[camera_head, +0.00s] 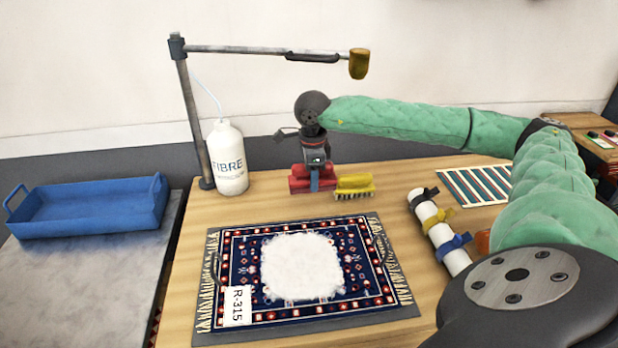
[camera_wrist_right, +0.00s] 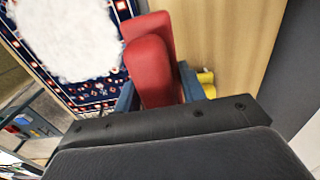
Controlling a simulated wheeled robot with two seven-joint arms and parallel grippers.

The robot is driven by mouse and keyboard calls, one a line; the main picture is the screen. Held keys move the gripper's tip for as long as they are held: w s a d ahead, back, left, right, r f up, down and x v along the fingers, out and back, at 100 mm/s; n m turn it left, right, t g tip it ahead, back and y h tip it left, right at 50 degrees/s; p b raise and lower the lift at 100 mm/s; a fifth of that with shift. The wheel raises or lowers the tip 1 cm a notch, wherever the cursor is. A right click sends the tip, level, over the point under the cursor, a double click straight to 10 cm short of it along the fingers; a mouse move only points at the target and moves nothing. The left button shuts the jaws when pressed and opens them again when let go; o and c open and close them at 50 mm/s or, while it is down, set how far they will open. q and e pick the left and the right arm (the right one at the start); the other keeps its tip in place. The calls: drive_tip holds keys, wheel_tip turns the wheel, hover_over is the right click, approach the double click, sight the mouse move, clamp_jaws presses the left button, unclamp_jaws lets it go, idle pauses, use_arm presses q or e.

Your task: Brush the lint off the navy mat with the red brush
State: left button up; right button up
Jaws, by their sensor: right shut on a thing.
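The navy mat (camera_head: 362,288) lies flat on the wooden table, with a patterned border and fringed ends. A thick white patch of lint (camera_head: 300,265) covers its middle; the lint also shows at the upper left of the right wrist view (camera_wrist_right: 65,40). My right gripper (camera_head: 315,180) is behind the mat's far edge, shut on the red brush (camera_head: 299,184). In the right wrist view the red brush (camera_wrist_right: 152,65) sits between the blue fingers. Its bristles are hidden, and I cannot tell whether it touches the table. My left gripper is not in view.
A yellow brush (camera_head: 355,187) stands right beside the red one. A white FIBRE bottle (camera_head: 228,165) and a lamp-like post (camera_head: 192,110) stand at the back left. A blue tray (camera_head: 95,210) is on the left bench. A white roll (camera_head: 438,232) and striped mat (camera_head: 475,186) lie right.

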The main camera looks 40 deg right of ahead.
drive_tip(key=o, duration=0.3)
drive_tip(key=shift+r, duration=0.1)
drive_tip(key=shift+c, duration=0.6)
